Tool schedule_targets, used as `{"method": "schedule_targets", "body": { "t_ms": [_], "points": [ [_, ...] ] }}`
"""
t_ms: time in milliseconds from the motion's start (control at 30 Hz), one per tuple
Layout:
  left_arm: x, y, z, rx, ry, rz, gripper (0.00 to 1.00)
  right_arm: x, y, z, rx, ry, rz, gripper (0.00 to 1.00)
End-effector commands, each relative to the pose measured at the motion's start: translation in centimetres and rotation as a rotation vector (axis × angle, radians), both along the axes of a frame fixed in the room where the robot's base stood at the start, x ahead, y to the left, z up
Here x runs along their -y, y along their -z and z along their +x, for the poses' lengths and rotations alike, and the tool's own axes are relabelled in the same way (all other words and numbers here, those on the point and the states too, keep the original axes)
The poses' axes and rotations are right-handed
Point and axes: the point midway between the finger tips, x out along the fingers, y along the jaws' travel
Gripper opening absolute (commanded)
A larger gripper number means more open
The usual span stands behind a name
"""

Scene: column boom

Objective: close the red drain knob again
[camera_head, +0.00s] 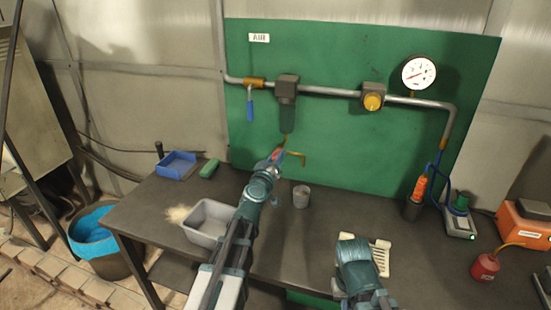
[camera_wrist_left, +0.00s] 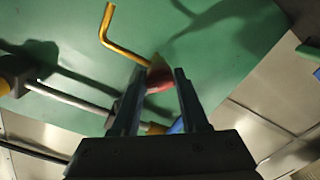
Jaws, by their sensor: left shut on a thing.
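The red drain knob (camera_wrist_left: 160,78) is between the two fingers of my left gripper (camera_wrist_left: 160,72) in the left wrist view; the fingers are shut on it. In the head view my left gripper (camera_head: 278,154) reaches up to the knob under the dark filter bowl (camera_head: 287,115), and the knob is mostly hidden there. A bent brass drain pipe (camera_head: 297,154) sticks out to the right beside the knob; it also shows in the left wrist view (camera_wrist_left: 112,38). My right arm is low in the head view; its fingers cannot be made out.
A grey cup (camera_head: 301,197) stands on the bench below the pipe. A grey tray (camera_head: 199,233), a blue tray (camera_head: 177,165) and a green block (camera_head: 209,168) lie to the left. A gauge (camera_head: 419,73) and a yellow regulator knob (camera_head: 373,102) are on the green panel (camera_head: 330,50).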

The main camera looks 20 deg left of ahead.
Motion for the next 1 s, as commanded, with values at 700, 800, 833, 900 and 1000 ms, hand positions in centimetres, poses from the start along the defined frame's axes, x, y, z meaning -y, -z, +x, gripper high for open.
{"method": "schedule_targets", "body": {
  "t_ms": [700, 800, 833, 900, 1000],
  "points": [
    [-0.09, -0.08, 0.02, -0.021, 0.000, -0.617, 0.00, 0.00, -0.39, 0.00, 0.000, 0.000, 0.000, 0.00],
    [-0.13, -0.09, 0.03, -0.022, -0.001, -0.672, 0.00, 0.00, -0.40, 0.00, 0.000, 0.000, 0.000, 0.00],
    [-0.13, -0.09, 0.03, -0.023, -0.001, -0.686, 0.00, 0.00, -0.40, 0.00, 0.000, 0.000, 0.000, 0.00],
    [-0.15, -0.10, 0.03, -0.024, -0.001, -0.714, 0.00, 0.00, -0.41, 0.00, 0.000, 0.000, 0.000, 0.00],
    [-0.18, -0.10, 0.03, -0.025, -0.002, -0.746, 0.00, 0.00, -0.41, 0.00, 0.000, 0.000, 0.000, 0.00]
  ]
}}
